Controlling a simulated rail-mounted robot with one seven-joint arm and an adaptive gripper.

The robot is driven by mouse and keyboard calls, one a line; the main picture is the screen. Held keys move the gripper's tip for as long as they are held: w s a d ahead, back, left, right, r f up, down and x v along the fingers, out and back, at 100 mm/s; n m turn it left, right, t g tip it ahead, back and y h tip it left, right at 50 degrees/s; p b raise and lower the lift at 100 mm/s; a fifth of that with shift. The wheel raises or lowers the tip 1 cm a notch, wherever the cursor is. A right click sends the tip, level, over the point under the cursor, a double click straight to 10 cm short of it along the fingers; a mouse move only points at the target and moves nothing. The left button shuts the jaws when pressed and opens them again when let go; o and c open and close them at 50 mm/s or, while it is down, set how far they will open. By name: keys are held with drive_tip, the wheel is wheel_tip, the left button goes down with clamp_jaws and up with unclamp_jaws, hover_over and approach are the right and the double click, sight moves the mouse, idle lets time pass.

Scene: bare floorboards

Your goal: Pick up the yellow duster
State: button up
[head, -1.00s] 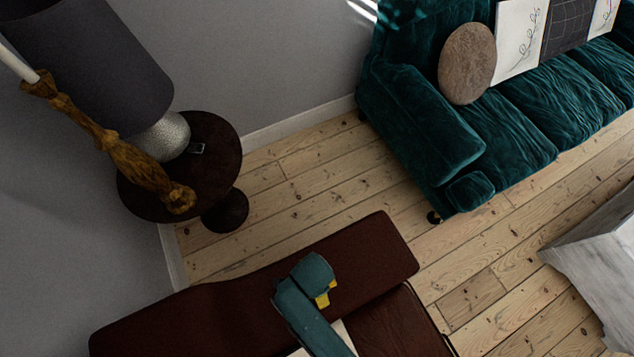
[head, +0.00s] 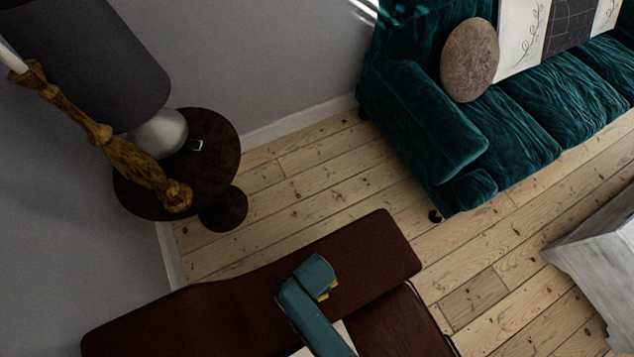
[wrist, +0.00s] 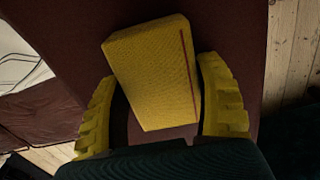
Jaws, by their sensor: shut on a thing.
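The yellow duster (wrist: 155,80) is a block with a red line along one side. In the wrist view it sits between the yellow ridged fingers of my gripper (wrist: 158,92), which is shut on it. In the head view my gripper (head: 328,291) is over the dark brown sofa (head: 372,250), with small yellow patches at its end. I cannot tell there whether those patches are finger or duster. The wrist view has the brown upholstery behind the duster; the gap between them cannot be judged.
A teal sofa (head: 425,120) with a round cushion (head: 469,60) stands at upper right. A dark round side table (head: 222,150) with a lamp (head: 85,55) is at left by the wall. A pale grey piece (head: 605,250) is at right. Floorboards between are clear.

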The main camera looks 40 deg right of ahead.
wheel_tip(320, 180, up, 10)
drive_tip(key=p, duration=0.3)
drive_tip(key=shift+p, duration=0.35)
